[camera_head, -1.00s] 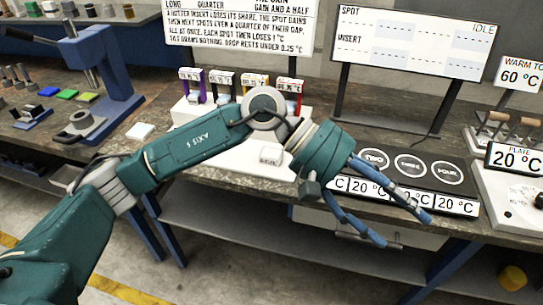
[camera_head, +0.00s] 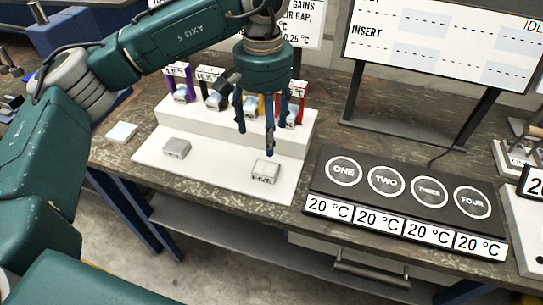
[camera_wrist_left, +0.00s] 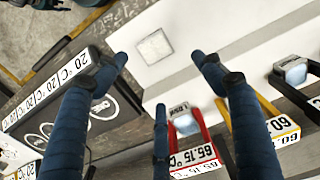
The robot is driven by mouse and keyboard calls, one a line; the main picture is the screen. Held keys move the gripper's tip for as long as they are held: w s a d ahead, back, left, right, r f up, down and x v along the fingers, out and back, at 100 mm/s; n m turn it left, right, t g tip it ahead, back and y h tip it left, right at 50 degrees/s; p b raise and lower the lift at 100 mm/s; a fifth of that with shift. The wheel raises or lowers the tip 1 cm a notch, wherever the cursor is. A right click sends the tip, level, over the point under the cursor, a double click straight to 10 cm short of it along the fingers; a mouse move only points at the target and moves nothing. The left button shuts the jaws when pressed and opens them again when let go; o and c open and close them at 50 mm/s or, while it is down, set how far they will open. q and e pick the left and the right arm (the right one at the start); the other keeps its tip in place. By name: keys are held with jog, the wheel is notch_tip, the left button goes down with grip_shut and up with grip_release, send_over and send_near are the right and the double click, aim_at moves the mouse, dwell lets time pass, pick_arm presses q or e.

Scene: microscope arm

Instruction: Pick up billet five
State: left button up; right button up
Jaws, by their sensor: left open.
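Two small billets rest on the white stand's (camera_head: 215,178) lower step: a grey one (camera_head: 176,148) at left and a paler one (camera_head: 266,171) at right. The right one has a marking too small to read, so I cannot tell which billet is five. My left gripper (camera_head: 260,132) points down, open and empty, above the stand near the right billet. In the left wrist view a pale square billet (camera_wrist_left: 154,47) lies beyond the spread fingers (camera_wrist_left: 160,72), apart from them. My right gripper is not in view.
Coloured frames with temperature tags, such as a purple one (camera_head: 171,84) and a red one (camera_head: 298,100), stand on the upper step close to my fingers. A dark plate (camera_head: 408,197) with four marked spots sits to the right. A pale block (camera_head: 121,132) lies at left.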

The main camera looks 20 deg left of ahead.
pick_arm(q)
send_over(266, 168)
jog(key=f, duration=0.3)
jog(key=f+p, duration=0.1)
jog(key=shift+a+f, duration=0.15)
jog(key=shift+a, duration=0.1)
jog(key=shift+f, duration=0.3)
jog(key=shift+f+p, duration=0.3)
jog(key=shift+f, duration=0.05)
notch_tip(266, 168, down, 4)
jog(key=shift+s+d+r+p, duration=0.1)
jog(key=shift+d+r+p, duration=0.1)
jog(key=shift+p, duration=0.6)
jog(key=shift+f, duration=0.45)
jog(key=c, duration=1.7)
grip_shut()
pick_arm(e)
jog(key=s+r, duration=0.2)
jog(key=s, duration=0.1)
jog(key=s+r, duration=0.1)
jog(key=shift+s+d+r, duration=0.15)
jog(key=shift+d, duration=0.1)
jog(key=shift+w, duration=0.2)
